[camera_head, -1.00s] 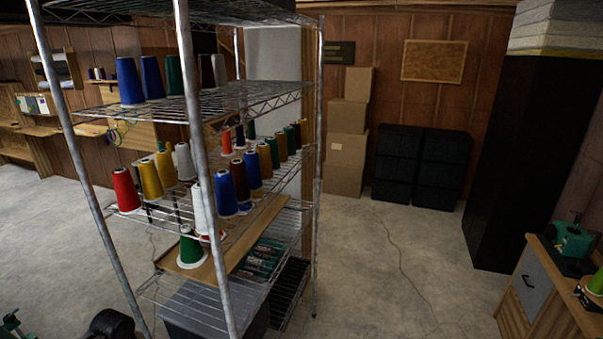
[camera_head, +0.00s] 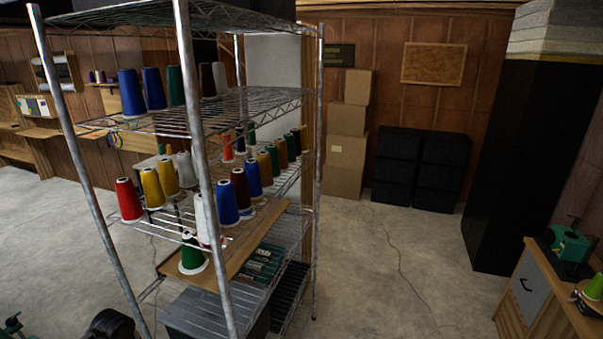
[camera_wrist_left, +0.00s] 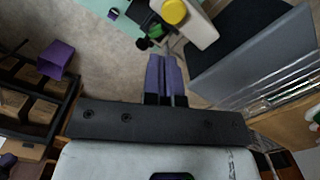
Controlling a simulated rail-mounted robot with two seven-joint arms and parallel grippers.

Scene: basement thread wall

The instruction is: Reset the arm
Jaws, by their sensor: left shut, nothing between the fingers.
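My left gripper (camera_wrist_left: 167,62) shows in the left wrist view as two purple fingers side by side. They are shut with nothing between them, above the concrete floor. A dark grey bar crosses the view behind the fingers. The gripper's fingers cannot be made out in the head view. My right gripper is not in view.
A wire shelf rack (camera_head: 187,90) with thread cones stands left of centre. Cardboard boxes (camera_head: 346,150) and black bins (camera_head: 397,165) stand at the back. A wooden cabinet (camera_head: 550,300) is at right. Open floor (camera_head: 390,260) lies between. A purple bin (camera_wrist_left: 56,58) shows in the wrist view.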

